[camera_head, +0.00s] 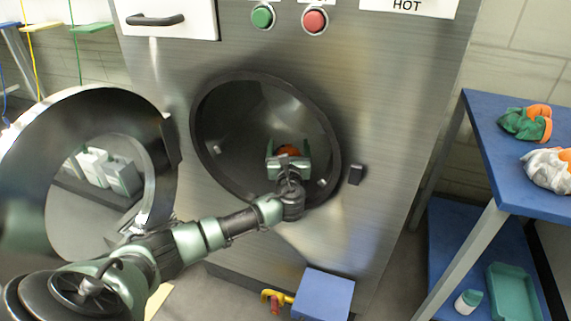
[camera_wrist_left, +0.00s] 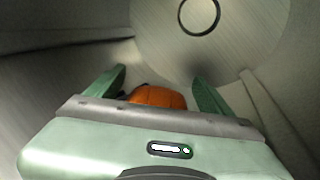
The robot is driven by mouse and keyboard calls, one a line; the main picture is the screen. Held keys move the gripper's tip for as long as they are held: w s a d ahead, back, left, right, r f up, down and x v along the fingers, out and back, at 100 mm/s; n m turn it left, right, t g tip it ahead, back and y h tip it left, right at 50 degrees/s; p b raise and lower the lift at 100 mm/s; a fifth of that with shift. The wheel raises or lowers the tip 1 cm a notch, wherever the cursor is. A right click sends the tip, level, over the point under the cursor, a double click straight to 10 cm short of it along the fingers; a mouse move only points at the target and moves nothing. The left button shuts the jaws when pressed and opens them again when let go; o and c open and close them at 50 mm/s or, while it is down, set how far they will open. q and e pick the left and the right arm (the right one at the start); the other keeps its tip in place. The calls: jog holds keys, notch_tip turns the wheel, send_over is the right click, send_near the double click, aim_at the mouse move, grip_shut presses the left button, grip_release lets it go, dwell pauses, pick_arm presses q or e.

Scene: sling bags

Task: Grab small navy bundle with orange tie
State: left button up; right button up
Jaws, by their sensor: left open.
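My left gripper (camera_head: 289,160) reaches into the round drum opening of the steel machine. It is open. An orange part of a bundle (camera_head: 288,150) shows between its fingers in the head view. My right gripper is not in view.
The round door (camera_head: 25,240) stands open at the left. A blue shelf table (camera_head: 490,130) at the right holds a green-orange bundle (camera_head: 525,122) and a white-orange bundle (camera_head: 548,170). A blue box (camera_head: 323,295) stands below.

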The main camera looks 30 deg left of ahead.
pick_arm(q)
grip_shut()
